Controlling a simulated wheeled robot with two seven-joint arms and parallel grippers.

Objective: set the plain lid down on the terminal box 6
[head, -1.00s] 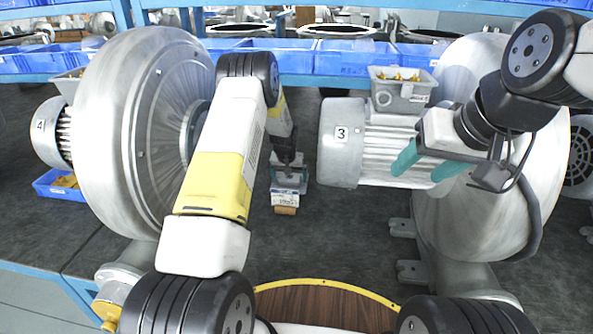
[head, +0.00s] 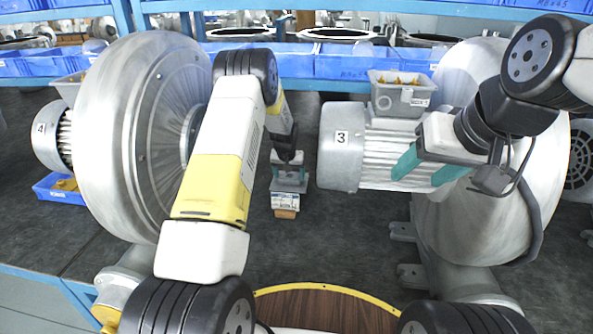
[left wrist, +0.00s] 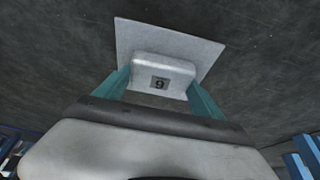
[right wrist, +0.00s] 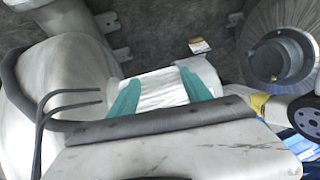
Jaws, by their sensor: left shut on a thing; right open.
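My left gripper (head: 289,172) is shut on a light grey piece, apparently the plain lid (head: 289,187). In the left wrist view the lid (left wrist: 205,46) is a flat plate with a raised block between the teal fingers; the block's dark label reads 6 or 9. In the head view it appears just above or behind a small white-labelled box (head: 285,200) with a brown lower part; contact cannot be told. I cannot identify terminal box 6 for certain. My right gripper (head: 420,172) is open and empty in front of the motor marked 3 (head: 342,160).
A large blower (head: 125,130) with motor 4 (head: 45,132) stands left, another blower (head: 465,225) right. Blue bins (head: 345,62) line the back.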

